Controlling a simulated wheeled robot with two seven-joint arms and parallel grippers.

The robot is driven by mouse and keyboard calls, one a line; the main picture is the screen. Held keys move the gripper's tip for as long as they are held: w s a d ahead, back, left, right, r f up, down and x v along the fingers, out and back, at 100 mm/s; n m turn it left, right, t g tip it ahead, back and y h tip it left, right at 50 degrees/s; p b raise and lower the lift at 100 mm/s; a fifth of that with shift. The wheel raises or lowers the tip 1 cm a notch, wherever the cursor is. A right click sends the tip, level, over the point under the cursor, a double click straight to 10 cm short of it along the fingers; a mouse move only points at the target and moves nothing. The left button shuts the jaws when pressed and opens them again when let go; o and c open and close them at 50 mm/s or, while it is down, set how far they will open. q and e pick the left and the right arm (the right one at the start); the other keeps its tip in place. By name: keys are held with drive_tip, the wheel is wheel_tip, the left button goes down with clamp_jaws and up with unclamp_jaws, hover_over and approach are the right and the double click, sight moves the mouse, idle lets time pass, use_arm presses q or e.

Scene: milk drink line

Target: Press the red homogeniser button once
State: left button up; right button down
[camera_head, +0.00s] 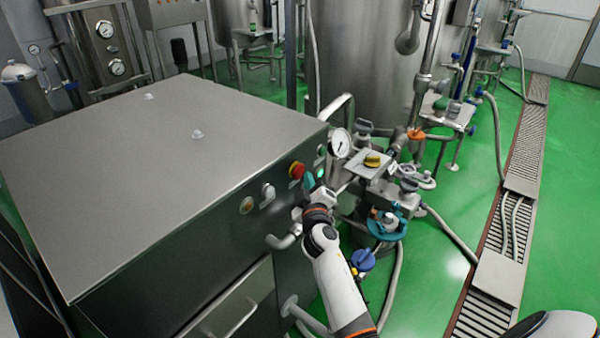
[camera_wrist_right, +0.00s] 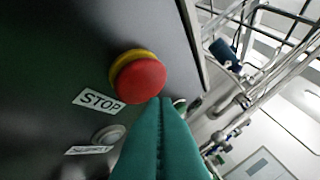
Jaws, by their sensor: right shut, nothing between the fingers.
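The red button (camera_head: 297,170) is a round mushroom head on a yellow collar, on the front face of the steel homogeniser cabinet (camera_head: 150,150) near its right end. In the right wrist view the red button (camera_wrist_right: 139,80) shows large, beside a STOP label (camera_wrist_right: 99,102). My right gripper (camera_head: 309,181) is at the panel, just right of and below the button. In the wrist view its green fingers (camera_wrist_right: 165,101) are together and empty, with their tips at the button's lower right edge. I cannot tell whether they touch it. My left gripper is out of view.
Other round controls (camera_head: 268,193) sit left of the button on the panel. A pressure gauge (camera_head: 340,142) and valves with pipes (camera_head: 385,195) crowd the space right of my gripper. Green floor and a drain grating (camera_head: 520,165) lie further right.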

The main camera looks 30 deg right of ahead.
drive_tip(key=shift+w, duration=0.1)
idle(0.5)
drive_tip(key=shift+w+a, duration=0.2)
drive_tip(key=shift+w, duration=0.15)
drive_tip(key=shift+w+a+b, duration=0.15)
drive_tip(key=shift+w+b, duration=0.25)
drive_tip(key=shift+b, duration=0.15)
idle(0.5)
drive_tip(key=shift+s, duration=0.1)
drive_tip(key=shift+s+d+p, duration=0.3)
drive_tip(key=shift+s+d, duration=0.05)
drive_tip(key=shift+s, duration=0.4)
drive_tip(key=shift+s+d+p, duration=0.25)
drive_tip(key=shift+s+d, duration=0.05)
drive_tip(key=shift+s, duration=0.45)
drive_tip(key=shift+s+d+p, duration=0.3)
drive_tip(key=shift+s+d, duration=0.05)
drive_tip(key=shift+s, duration=0.45)
drive_tip(key=shift+s+d+p, duration=0.25)
drive_tip(key=shift+s+d, duration=0.05)
drive_tip(key=shift+s, duration=0.45)
